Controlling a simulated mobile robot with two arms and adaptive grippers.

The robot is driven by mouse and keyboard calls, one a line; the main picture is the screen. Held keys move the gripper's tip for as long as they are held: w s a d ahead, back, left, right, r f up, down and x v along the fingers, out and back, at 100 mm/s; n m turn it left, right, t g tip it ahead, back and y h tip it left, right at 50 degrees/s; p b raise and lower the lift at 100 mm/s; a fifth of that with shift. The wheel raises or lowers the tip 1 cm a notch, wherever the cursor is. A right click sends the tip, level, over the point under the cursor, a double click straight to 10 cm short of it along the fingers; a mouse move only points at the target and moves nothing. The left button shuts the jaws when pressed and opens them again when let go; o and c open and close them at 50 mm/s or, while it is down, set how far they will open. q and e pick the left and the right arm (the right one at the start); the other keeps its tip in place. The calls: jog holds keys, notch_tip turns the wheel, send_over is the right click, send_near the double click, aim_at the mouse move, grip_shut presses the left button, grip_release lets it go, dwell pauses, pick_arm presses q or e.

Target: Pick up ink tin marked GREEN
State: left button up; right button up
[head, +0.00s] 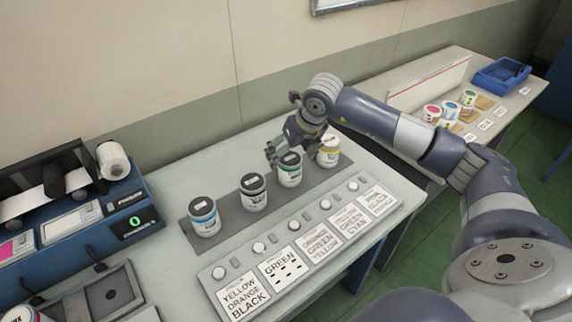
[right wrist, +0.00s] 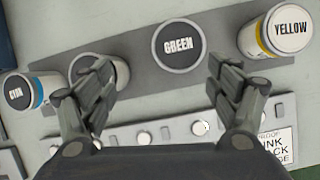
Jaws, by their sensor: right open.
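The ink tin marked GREEN (head: 289,170) stands upright on a dark grey mat, third from the left in the row of tins. In the right wrist view its black lid with the word GREEN (right wrist: 179,46) shows beyond and between my fingertips. My right gripper (head: 284,148) is open and empty, just behind and above the GREEN tin in the head view. In the right wrist view the open fingers (right wrist: 160,82) point toward the tin, with no contact visible. My left gripper is not in view.
The YELLOW tin (head: 328,151) stands close on the right, a black-lidded tin (head: 253,191) and the CYAN tin (head: 204,216) on the left. A panel of knobs and printed cards (head: 300,250) lies in front. A blue machine (head: 90,225) stands at left.

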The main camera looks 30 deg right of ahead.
aim_at(294, 160)
jog(key=shift+h, duration=0.5)
jog(key=d+f, duration=0.1)
jog(key=w+d+f, duration=0.1)
jog(key=w+d+f+p, duration=0.1)
jog(key=f, duration=0.1)
jog(key=shift+f, duration=0.1)
jog(key=shift+w+a+f, duration=0.15)
jog(key=shift+w+f, duration=0.05)
jog(key=shift+f, duration=0.25)
jog(key=x, duration=0.1)
jog(key=p+x, duration=0.1)
jog(key=x, duration=0.1)
jog(key=shift+a+f+p, duration=0.2)
jog(key=shift+a+p, duration=0.1)
jog(key=shift+p, duration=0.05)
jog(key=shift+w+d+f, duration=0.1)
jog(key=shift+w+f, duration=0.2)
jog(key=shift+f, duration=0.2)
jog(key=shift+r, duration=0.1)
jog(key=c, duration=1.5)
